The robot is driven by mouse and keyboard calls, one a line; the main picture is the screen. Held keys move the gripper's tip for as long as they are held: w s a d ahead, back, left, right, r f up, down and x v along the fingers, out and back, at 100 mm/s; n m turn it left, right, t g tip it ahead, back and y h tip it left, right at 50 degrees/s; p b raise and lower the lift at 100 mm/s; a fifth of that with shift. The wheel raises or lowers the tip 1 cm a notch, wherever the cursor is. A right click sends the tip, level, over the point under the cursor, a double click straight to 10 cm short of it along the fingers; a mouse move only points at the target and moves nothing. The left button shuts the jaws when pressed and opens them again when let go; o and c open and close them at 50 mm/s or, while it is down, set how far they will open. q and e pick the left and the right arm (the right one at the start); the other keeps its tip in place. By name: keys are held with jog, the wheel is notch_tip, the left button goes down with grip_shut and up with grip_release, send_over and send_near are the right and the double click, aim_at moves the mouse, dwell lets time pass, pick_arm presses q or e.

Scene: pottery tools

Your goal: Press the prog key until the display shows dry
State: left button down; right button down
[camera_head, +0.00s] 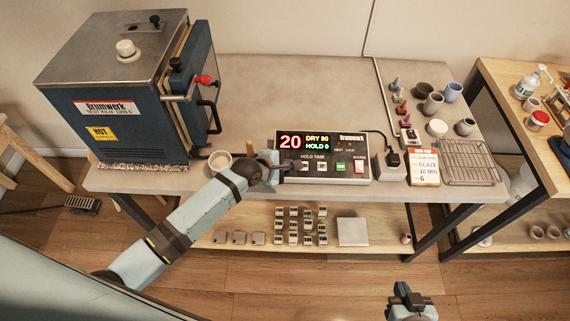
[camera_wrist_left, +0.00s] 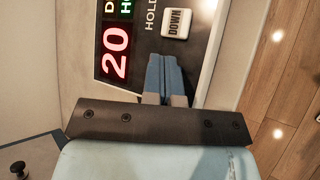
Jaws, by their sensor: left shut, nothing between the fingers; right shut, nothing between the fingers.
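The controller (camera_head: 330,178) is a dark-faced box near the table's front edge. Its display (camera_head: 305,142) shows a red 20, a yellow line reading DRY with a small number, and a green HOLD 0. The wrist view also shows the red 20 (camera_wrist_left: 115,52), turned sideways. My left gripper (camera_head: 287,168) is shut and empty at the panel's left part, below the 20. In the left wrist view its fingertips (camera_wrist_left: 160,62) cover the panel beside the DOWN key (camera_wrist_left: 177,22). The prog key is not visible; contact cannot be told. My right gripper (camera_head: 405,292) is shut, in front of the table.
A kiln (camera_head: 125,100) stands left, a small bowl (camera_head: 220,161) beside my left arm. A plug block (camera_head: 391,168), glaze card (camera_head: 424,167) and wire rack (camera_head: 468,162) stand right. The table behind the controller is clear.

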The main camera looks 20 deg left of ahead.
pick_arm(q)
jog(key=shift+s+r+p, duration=0.15)
jog(key=shift+r+p, duration=0.6)
jog(key=r, duration=0.2)
jog(key=s+r, duration=0.1)
jog(key=r, duration=0.1)
jog(key=shift+s+d+r, duration=0.1)
jog(key=shift+d+r, duration=0.05)
jog(key=shift+r, duration=0.25)
jog(key=s+a+f+m+y, duration=0.1)
jog(key=s+a+f+m, duration=0.1)
jog(key=s+m, duration=0.8)
jog(key=s+a+f+m+t+y, duration=0.1)
jog(key=s+f+m, duration=0.3)
jog(key=s+m, duration=0.6)
jog(key=s+a, duration=0.1)
jog(key=s, duration=0.3)
jog(key=shift+f+m+y, duration=0.3)
jog(key=shift+f+m, duration=0.1)
